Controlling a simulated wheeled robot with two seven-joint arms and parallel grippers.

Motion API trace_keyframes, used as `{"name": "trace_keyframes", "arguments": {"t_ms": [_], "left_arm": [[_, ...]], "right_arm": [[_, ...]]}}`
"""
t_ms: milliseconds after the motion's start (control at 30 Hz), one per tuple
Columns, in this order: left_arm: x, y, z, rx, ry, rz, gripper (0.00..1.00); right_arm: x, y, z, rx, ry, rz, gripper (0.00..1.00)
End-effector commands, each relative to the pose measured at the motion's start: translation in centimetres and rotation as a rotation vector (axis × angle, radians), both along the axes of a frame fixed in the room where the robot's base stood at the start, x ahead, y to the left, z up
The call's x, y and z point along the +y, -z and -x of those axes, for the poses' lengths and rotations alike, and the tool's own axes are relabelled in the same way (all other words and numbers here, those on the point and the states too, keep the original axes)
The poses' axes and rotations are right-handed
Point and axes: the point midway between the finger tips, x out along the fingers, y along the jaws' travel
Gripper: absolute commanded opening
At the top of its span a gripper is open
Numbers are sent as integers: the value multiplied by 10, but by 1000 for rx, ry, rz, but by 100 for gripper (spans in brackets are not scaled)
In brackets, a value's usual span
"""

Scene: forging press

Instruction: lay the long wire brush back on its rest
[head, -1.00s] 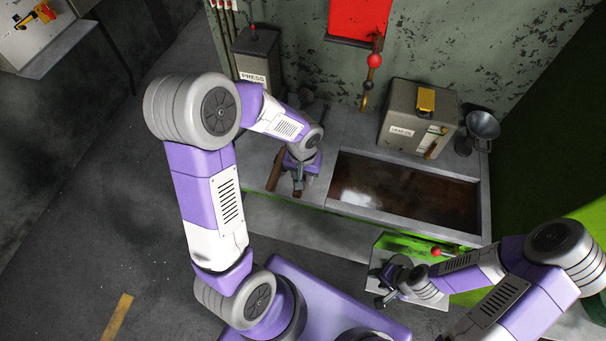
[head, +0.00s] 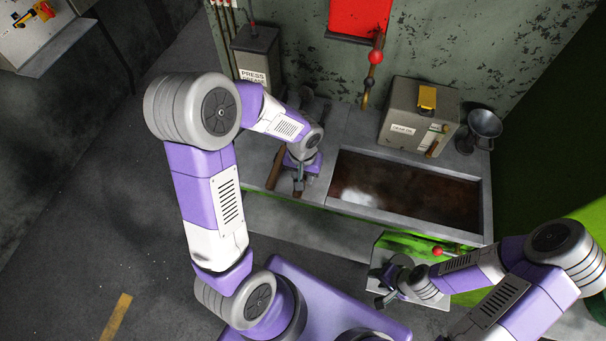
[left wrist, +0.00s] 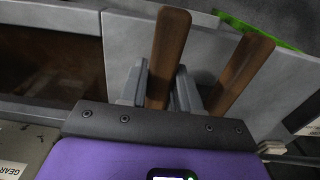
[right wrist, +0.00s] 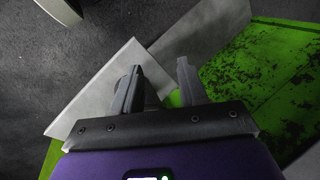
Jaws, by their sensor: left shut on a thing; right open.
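My left gripper (head: 298,184) is over the grey bench top left of the trough. In the left wrist view its fingers (left wrist: 162,88) are shut on a brown wooden handle (left wrist: 170,45), which I take as the long wire brush. Its bristle end is hidden below the gripper. A second brown handle (left wrist: 242,68) lies beside it, apart from the fingers; it also shows in the head view (head: 275,168). I cannot make out the rest under the arm. My right gripper (head: 383,287) is open and empty; its spread fingers show in the right wrist view (right wrist: 158,82).
A trough of dark brown liquid (head: 420,195) is sunk into the bench, right of my left gripper. Behind it stand a grey box (head: 410,120) and a metal bowl (head: 484,124). A box marked PRESS (head: 257,62) stands behind my left arm. A red-knobbed lever (head: 437,252) is near my right gripper.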

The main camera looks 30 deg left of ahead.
Motion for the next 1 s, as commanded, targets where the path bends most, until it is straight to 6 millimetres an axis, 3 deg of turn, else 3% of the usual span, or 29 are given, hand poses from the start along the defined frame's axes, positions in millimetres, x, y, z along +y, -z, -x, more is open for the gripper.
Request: {"name": "trace_keyframes", "arguments": {"t_ms": [167, 200, 367, 700, 1000], "left_arm": [[0, 3, 0, -1, 0, 0, 0], [0, 3, 0, -1, 0, 0, 37], [0, 2, 0, -1, 0, 0, 61], [0, -1, 0, 0, 0, 0, 62], [0, -50, 0, -5, 0, 1, 62]], "right_arm": [[0, 3, 0, 0, 0, 0, 43], [0, 3, 0, 0, 0, 0, 43], [0, 2, 0, 0, 0, 0, 43], [0, 1, 0, 0, 0, 0, 43], [0, -11, 0, 0, 0, 0, 43]]}}
